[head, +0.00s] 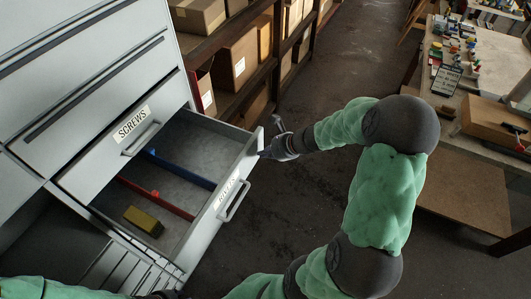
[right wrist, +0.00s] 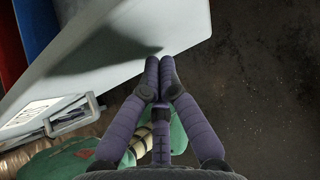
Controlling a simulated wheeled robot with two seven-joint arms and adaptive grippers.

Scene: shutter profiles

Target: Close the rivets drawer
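The rivets drawer (head: 196,238) is pulled well out of the grey cabinet in the head view. Its front carries a handle (head: 234,203) and a label (head: 226,193) that is hard to read. Inside are a blue divider, a red divider and a yellow block (head: 143,221). My right gripper (head: 264,153) is at the far end of the drawer front. In the right wrist view its fingers (right wrist: 159,65) are together, empty, and overlap the front's edge; I cannot tell whether they touch. My left arm (head: 50,289) shows at the bottom left; its gripper is mostly cut off.
The screws drawer (head: 132,128) above is shut. Shelves with cardboard boxes (head: 238,62) stand behind the cabinet. A workbench (head: 482,150) with tools and boxes is at the right. The dark floor (head: 340,62) between them is clear.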

